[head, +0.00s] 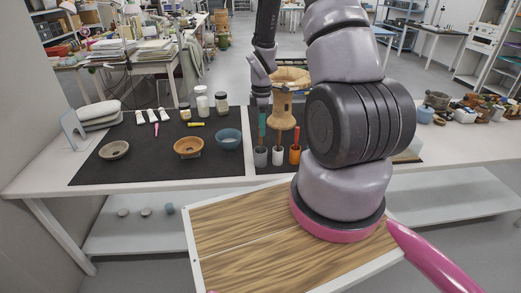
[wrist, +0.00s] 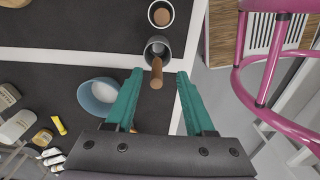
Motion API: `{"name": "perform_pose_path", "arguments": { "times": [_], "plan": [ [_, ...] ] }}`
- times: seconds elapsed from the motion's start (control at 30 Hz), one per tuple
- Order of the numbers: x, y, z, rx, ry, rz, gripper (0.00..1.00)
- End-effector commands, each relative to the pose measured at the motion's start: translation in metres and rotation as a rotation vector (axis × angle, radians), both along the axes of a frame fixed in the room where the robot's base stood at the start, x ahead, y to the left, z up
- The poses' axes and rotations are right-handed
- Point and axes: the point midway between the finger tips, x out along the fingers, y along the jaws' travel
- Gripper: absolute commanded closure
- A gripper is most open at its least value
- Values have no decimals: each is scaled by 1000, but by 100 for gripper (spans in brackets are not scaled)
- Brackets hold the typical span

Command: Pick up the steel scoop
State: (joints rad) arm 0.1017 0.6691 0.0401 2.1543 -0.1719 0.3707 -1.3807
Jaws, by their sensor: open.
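My gripper (wrist: 160,74) is open, its two teal fingers pointing at a grey cup (wrist: 157,47) in the wrist view. A tool with a brown handle (wrist: 157,74) stands in that cup and leans toward me. Its handle end shows between the fingertips, with a gap on each side. The tool's head is hidden in the cup, so I cannot tell if it is the steel scoop. In the head view my gripper (head: 262,133) is just above the grey cup (head: 261,157), left of a white cup (head: 277,156) and an orange cup (head: 295,155), which hold brown-handled tools.
A blue bowl (head: 228,139) stands left of the cups, with an orange-brown bowl (head: 188,148) beyond it. A tan vessel (head: 283,108) stands close behind the cups. The dark mat (head: 150,170) is clear toward the table's front edge.

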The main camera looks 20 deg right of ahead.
Motion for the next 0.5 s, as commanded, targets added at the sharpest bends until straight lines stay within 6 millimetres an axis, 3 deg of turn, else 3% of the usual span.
{"name": "perform_pose_path", "arguments": {
  "times": [0.5],
  "plan": [
    [5, 2, -56, 0, 0, -1, 46]
  ]
}}
